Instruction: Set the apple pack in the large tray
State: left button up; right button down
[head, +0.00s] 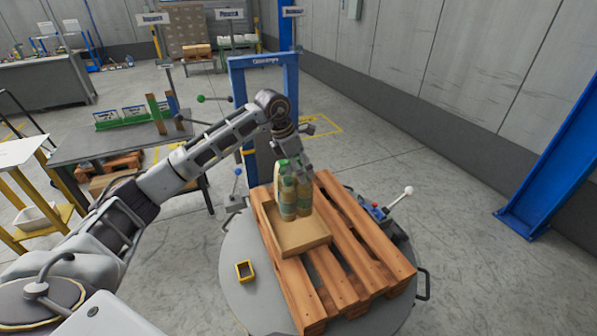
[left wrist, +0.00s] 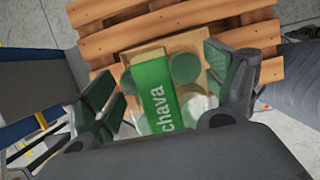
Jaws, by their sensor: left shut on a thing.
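The apple pack (head: 288,198) is a group of bottles with green caps and pale brown-green bodies. In the left wrist view its green top band (left wrist: 155,95) reads "chava". My left gripper (head: 292,158) is above the pack, with its fingers on either side of it, shut on it; the fingers also show in the left wrist view (left wrist: 170,92). The large tray (head: 302,240) is a shallow cardboard tray on the wooden pallet. The pack is upright over the tray's far part; I cannot tell whether its base touches the tray floor. The tray's near part is empty. My right gripper is not in view.
The wooden pallet (head: 375,262) lies on a round grey turntable (head: 240,300). A small yellow frame (head: 244,270) sits on its left. A blue post frame (head: 237,85) stands behind. A lever with a white knob (head: 408,190) is at the right. A grey table (head: 110,145) stands left.

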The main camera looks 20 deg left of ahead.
pick_arm(q)
jog(key=shift+f, duration=1.95)
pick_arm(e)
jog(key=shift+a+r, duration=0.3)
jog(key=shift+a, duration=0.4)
pick_arm(q)
notch_tip(320, 180, down, 4)
jog(key=shift+r+p, duration=0.15)
jog(key=shift+p, duration=0.3)
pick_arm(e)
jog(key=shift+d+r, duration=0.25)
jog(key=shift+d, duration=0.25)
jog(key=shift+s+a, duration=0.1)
